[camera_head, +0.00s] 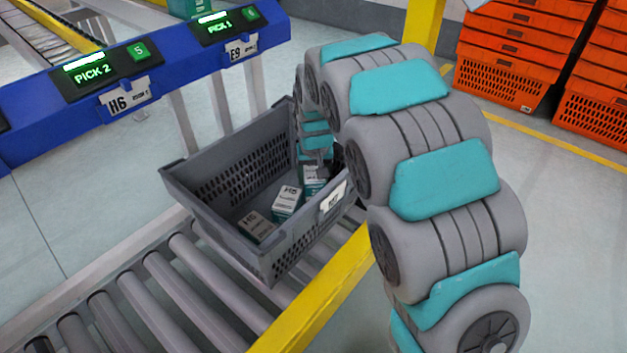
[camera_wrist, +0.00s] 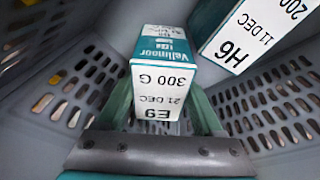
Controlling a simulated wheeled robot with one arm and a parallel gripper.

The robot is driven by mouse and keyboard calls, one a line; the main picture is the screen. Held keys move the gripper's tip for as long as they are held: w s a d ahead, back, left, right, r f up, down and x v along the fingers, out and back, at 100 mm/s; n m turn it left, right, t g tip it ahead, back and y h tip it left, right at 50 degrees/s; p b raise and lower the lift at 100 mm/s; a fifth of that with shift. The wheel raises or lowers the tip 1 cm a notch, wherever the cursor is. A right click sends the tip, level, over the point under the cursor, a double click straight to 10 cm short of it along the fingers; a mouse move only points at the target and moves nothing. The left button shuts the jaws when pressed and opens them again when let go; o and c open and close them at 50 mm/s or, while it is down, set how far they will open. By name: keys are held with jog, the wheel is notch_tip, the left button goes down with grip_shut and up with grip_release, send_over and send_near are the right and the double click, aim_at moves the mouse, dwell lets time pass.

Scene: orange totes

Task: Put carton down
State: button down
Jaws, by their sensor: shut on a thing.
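My gripper (camera_wrist: 160,98) is shut on a white and teal carton (camera_wrist: 162,76) in the wrist view. Its label reads Vellmoor, 300 G, 21 DEC, E9. The carton sits between the two green fingers, inside the grey tote (camera_head: 223,214). A second carton (camera_wrist: 238,38), marked H6 and 11 DEC, is apart from it at the upper right. In the head view my arm reaches down into the tote's right end and hides the fingertips. Two cartons (camera_head: 257,226) (camera_head: 287,198) show on the tote floor there. Whether the held carton touches the floor, I cannot tell.
The tote stands on a roller conveyor (camera_head: 165,285) with a yellow side rail (camera_head: 318,290). Behind it runs a blue beam (camera_head: 175,55) with lit displays and tags H6 and E9. Stacked orange totes (camera_head: 500,85) stand at the upper right. The tote's left floor has free room.

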jog(key=shift+f, duration=0.65)
jog(key=shift+f, duration=0.1)
jog(key=shift+f, duration=0.25)
jog(key=shift+c, duration=0.2)
grip_release()
jog(key=shift+r, duration=0.5)
jog(key=v, duration=1.1)
jog(key=shift+s+r+p, duration=0.1)
jog(key=shift+r+p, duration=0.2)
